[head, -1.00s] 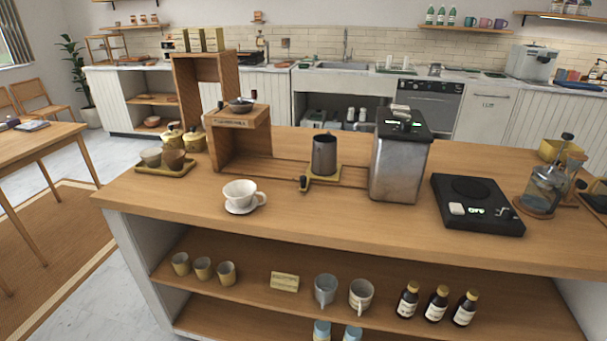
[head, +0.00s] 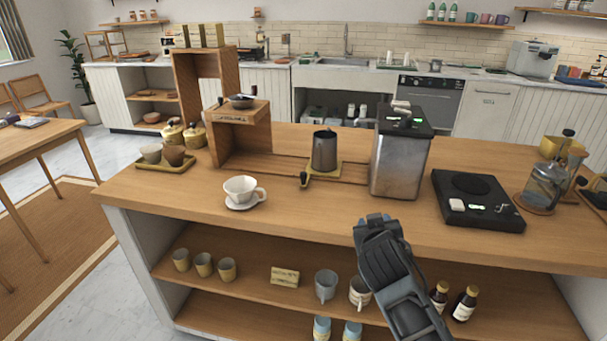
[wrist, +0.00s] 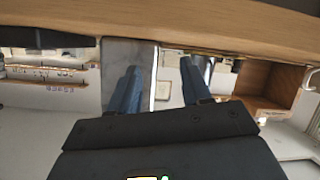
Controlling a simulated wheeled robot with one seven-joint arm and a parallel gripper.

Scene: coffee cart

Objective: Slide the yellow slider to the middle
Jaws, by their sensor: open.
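The yellow slider (head: 321,176) is a small yellow plate with a dark knob at its front left. It sits on a wooden track (head: 278,170) on the counter, nearer the steel box than the wooden stand. A grey metal cup (head: 324,152) stands on it. My gripper (head: 374,218) is at the counter's front edge, to the right of and nearer than the slider. In the wrist view its two blue fingers (wrist: 161,68) are apart with nothing held between them. I cannot make out the slider in the wrist view.
A steel box (head: 399,160) stands right of the slider. The wooden stand (head: 236,145) is at the track's left. A white cup on a saucer (head: 238,204) is at front left. A black scale (head: 478,203) is at right. The front counter between cup and scale is clear.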

